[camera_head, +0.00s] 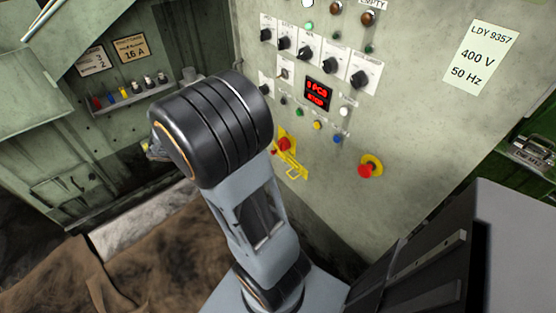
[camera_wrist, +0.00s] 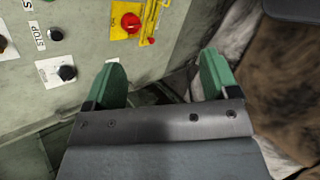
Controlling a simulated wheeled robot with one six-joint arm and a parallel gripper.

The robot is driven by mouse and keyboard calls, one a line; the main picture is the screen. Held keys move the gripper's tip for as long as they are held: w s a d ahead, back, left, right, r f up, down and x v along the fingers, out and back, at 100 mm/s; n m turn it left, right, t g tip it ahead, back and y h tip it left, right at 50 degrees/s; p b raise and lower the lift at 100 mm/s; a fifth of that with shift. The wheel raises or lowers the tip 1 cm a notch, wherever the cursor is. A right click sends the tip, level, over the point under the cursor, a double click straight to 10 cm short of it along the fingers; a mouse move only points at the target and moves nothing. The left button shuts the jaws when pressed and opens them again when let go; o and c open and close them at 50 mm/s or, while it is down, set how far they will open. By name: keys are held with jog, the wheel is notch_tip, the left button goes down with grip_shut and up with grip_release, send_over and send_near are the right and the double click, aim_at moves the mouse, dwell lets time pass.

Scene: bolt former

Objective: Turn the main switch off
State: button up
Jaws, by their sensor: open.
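The main switch looks to be the red knob on a yellow plate with a yellow bar bracket (camera_head: 284,145), low on the grey-green control panel, just right of my arm in the head view. The red knob and yellow plate also show at the top of the wrist view (camera_wrist: 131,22); the knob's turned position is too small to read. My gripper (camera_wrist: 162,68) is open and empty, its two green fingers apart below the switch in that picture. The fingers do not touch the switch.
A red mushroom button on a yellow ring (camera_head: 368,167) sits to the right on the panel. Black rotary knobs (camera_head: 305,53), a red display (camera_head: 318,92) and small buttons are above. An open cabinet (camera_head: 110,70) stands left. Brown cloth-like material (camera_head: 150,250) lies below.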

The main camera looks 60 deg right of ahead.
aim_at(280, 146)
jog(key=w+d+f+n+g+h+b, duration=0.35)
jog(key=d+f+h+b, duration=0.45)
jog(key=d+f, duration=0.65)
jog(key=shift+t, duration=0.45)
jog(key=x, duration=0.4)
jog(key=f+b+x, duration=0.1)
jog(key=x, duration=0.6)
jog(key=shift+s+d+f+b, duration=0.25)
jog(key=shift+s+b, duration=0.05)
jog(key=shift+c, duration=0.2)
jog(key=c, duration=0.9)
